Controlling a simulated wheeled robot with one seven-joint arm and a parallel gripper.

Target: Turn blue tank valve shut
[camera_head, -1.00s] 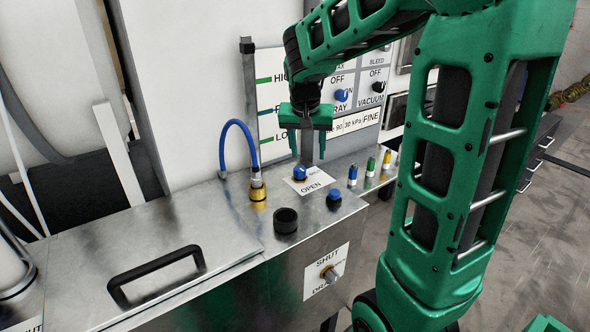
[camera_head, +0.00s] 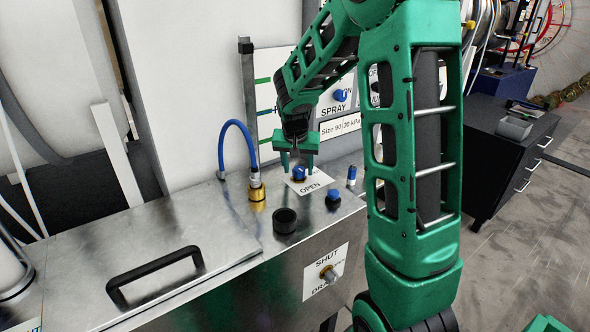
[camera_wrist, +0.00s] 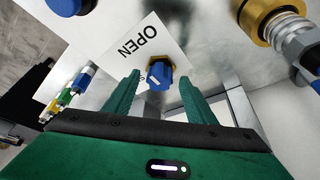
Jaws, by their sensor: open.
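The blue valve knob (camera_head: 299,173) sits on a white label reading OPEN (camera_head: 312,187) on top of the metal tank (camera_head: 225,229). In the wrist view the blue knob (camera_wrist: 159,76) has a white pointer line and lies between my two green fingers, just beyond their tips. My gripper (camera_head: 297,168) is open, pointing down above the knob. In the wrist view my gripper (camera_wrist: 158,88) has a finger on each side, with visible gaps to the knob. The rest of the label is partly hidden by the fingers.
A brass fitting (camera_head: 256,192) with a blue hose stands left of the knob. A black cap (camera_head: 285,221) and another blue knob (camera_head: 333,199) stand in front. A control panel (camera_head: 340,127) rises behind.

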